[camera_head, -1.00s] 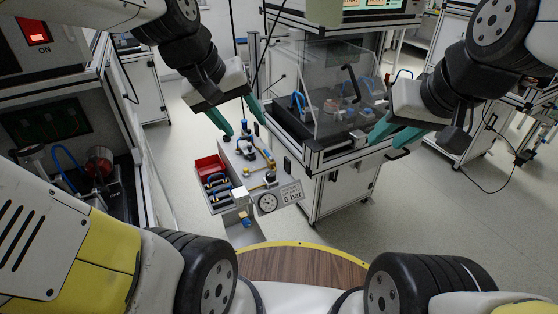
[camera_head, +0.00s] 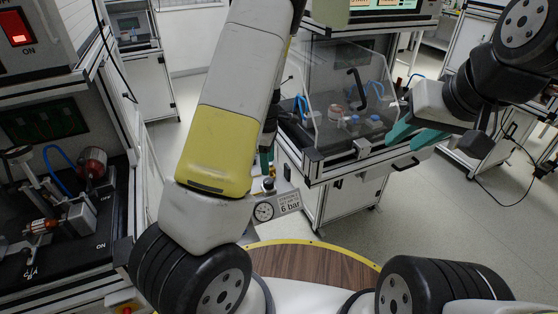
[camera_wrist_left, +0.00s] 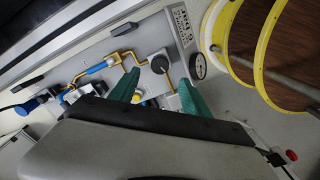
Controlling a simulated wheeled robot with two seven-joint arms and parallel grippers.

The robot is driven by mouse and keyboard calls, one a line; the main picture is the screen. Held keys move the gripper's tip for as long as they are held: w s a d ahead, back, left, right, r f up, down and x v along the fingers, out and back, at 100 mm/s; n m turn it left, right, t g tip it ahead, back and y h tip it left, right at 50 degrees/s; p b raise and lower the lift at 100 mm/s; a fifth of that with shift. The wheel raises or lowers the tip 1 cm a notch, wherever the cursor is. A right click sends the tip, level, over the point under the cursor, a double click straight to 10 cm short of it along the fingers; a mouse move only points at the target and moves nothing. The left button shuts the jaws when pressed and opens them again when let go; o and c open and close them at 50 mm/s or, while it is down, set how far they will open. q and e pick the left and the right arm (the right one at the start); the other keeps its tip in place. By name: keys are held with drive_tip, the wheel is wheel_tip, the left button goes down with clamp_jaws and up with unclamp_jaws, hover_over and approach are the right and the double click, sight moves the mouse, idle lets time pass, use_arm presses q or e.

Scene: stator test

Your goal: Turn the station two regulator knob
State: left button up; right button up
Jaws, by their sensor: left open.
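The regulator's black knob (camera_head: 268,184) stands on a grey panel beside a round white gauge (camera_head: 263,211) and a "6 bar" sign (camera_head: 289,203). In the left wrist view the knob (camera_wrist_left: 160,65) sits between the fingertips of my left gripper (camera_wrist_left: 158,77), with a finger on each side. That gripper is open; I cannot tell whether a finger touches the knob. In the head view my left arm hides most of that gripper and panel; a teal finger (camera_head: 264,160) shows just above the knob. My right gripper (camera_head: 412,134) is open and empty, to the right.
Brass pipes (camera_wrist_left: 120,57) and blue fittings (camera_wrist_left: 97,68) lie close to the left fingers. A cabinet with a clear guard (camera_head: 335,95) stands behind the panel. A station with a red motor-like part (camera_head: 92,162) is on the left. Floor (camera_head: 430,220) is clear at right.

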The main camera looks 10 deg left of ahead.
sight(268, 180)
use_arm(q)
wheel_tip(268, 180, down, 8)
drive_tip(key=shift+r, duration=0.1)
idle(0.4)
clamp_jaws()
